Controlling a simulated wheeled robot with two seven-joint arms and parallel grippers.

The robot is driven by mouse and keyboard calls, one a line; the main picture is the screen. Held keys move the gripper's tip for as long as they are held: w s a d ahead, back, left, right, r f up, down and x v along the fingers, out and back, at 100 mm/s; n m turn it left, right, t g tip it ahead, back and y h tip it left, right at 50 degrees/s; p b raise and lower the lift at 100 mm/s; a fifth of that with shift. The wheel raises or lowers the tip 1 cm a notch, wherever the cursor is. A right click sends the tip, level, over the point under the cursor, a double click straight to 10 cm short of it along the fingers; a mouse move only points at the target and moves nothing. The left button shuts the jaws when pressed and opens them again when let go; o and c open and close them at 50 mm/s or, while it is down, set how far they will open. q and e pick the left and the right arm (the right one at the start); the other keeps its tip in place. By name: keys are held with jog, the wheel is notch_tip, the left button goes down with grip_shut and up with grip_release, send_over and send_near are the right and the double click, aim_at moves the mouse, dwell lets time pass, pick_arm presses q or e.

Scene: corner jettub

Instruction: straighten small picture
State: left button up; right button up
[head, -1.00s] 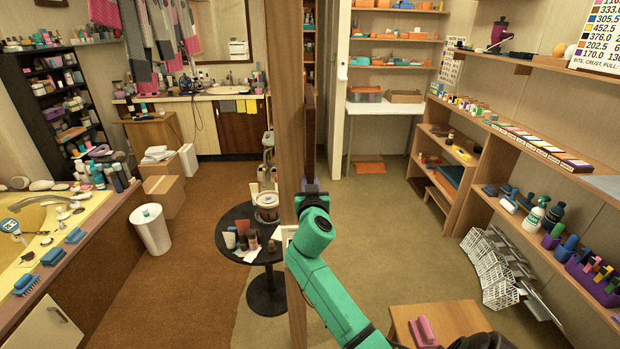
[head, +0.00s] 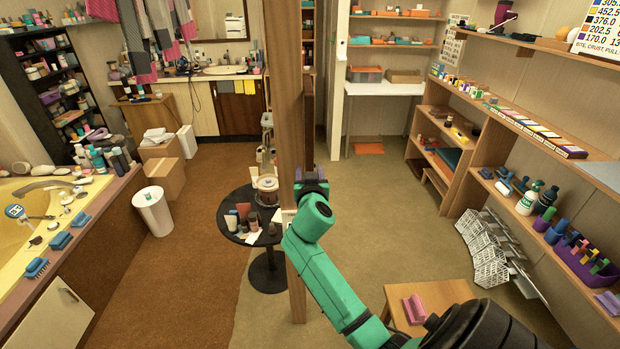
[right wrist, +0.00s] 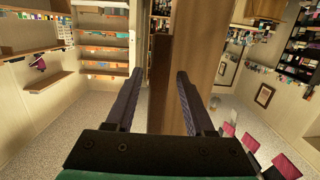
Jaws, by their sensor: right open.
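The small picture seems to be the thin dark brown panel (head: 309,112), seen edge-on along the right side of a wooden post (head: 284,90). Its face is not visible from here. My right gripper (head: 312,172) is raised at the post, just below the panel; its fingers are mostly hidden by my green arm. In the right wrist view my right gripper (right wrist: 157,78) is open, and the panel's dark edge (right wrist: 160,70) shows between the two fingers. I cannot tell whether a finger touches it. My left gripper is not in view.
A round black table (head: 232,232) with jars and tubes stands left of the post. A wooden stool (head: 435,296) with a pink item is at front right. Shelves (head: 560,205) line the right wall. Another framed picture (right wrist: 264,95) hangs in the right wrist view. Floor right of the post is open.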

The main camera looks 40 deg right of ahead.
jog(key=b+v, duration=0.3)
jog(key=v, duration=1.1)
jog(key=shift+s+a, duration=0.1)
